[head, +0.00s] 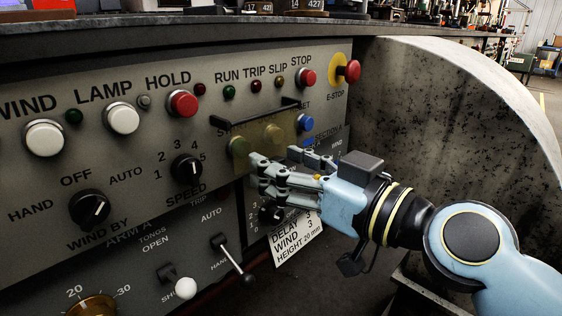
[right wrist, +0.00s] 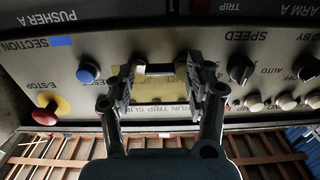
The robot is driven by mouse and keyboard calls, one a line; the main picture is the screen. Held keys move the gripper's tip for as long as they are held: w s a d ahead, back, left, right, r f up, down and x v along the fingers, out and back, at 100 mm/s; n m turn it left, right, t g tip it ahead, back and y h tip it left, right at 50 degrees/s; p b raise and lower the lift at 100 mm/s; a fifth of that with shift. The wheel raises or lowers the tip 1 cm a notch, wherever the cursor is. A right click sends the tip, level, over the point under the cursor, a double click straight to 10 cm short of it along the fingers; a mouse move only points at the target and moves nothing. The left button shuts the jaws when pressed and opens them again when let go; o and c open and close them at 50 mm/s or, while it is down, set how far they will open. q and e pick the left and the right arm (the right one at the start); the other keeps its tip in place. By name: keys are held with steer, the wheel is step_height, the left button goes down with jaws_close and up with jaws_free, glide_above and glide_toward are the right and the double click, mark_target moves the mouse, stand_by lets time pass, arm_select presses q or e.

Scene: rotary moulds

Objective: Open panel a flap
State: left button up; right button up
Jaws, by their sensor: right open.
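In the right wrist view, upside down, the fingers (right wrist: 161,76) stand on either side of the yellowish flap (right wrist: 155,88). Whether they touch it I cannot tell. My left gripper is not in view.
A blue button (head: 305,123) and the red E-stop (head: 349,71) are right of the flap. White and red buttons, lamps and a speed knob (head: 187,169) lie left and above. A lever (head: 232,260) juts out below. A large speckled drum-like wall (head: 440,125) stands at the right.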

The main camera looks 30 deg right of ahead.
mark_target(269, 155)
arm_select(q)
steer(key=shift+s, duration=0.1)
arm_select(e)
steer(key=shift+c, duration=0.3)
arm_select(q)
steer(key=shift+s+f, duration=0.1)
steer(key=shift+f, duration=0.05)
arm_select(e)
jaws_close()
steer(key=shift+r, duration=0.1)
